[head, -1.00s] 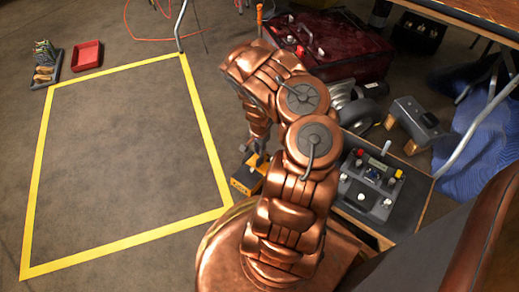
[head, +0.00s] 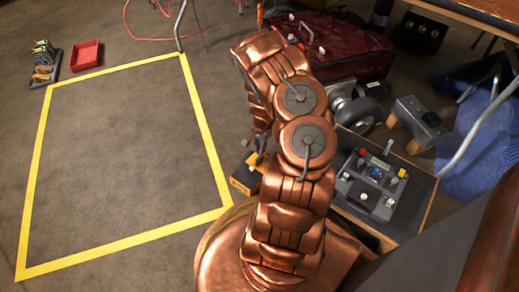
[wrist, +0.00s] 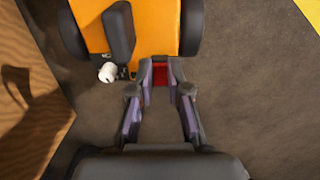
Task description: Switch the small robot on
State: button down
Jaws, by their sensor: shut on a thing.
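The small robot shows in the wrist view as an orange body (wrist: 157,25) with dark wheels on both sides and a dark upright lever-like part. A white round knob (wrist: 107,72) sits on its near edge, left of my gripper. My gripper (wrist: 160,75) is at this near edge, with its fingertips close around a small red part (wrist: 160,70), shut on it. The fingers partly hide the red part, so its shape and position are unclear. In the head view the small robot (head: 242,181) is on the floor, partly hidden by my arm, with my gripper (head: 259,148) at it.
A control box (head: 368,202) with knobs stands on a dark-topped crate at right. A dark red case (head: 345,48), a wheel (head: 360,113) and a grey unit (head: 418,118) lie behind. The yellow-taped floor area (head: 120,165) at left is clear.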

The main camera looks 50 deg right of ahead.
jog(key=shift+f, duration=0.1)
jog(key=shift+y+b, duration=0.4)
jog(key=shift+y, duration=0.1)
jog(key=shift+s+d+y, duration=0.15)
jog(key=shift+y, duration=0.25)
jog(key=c, duration=1.1)
grip_release()
jog(key=shift+d, duration=0.1)
jog(key=v, duration=1.2)
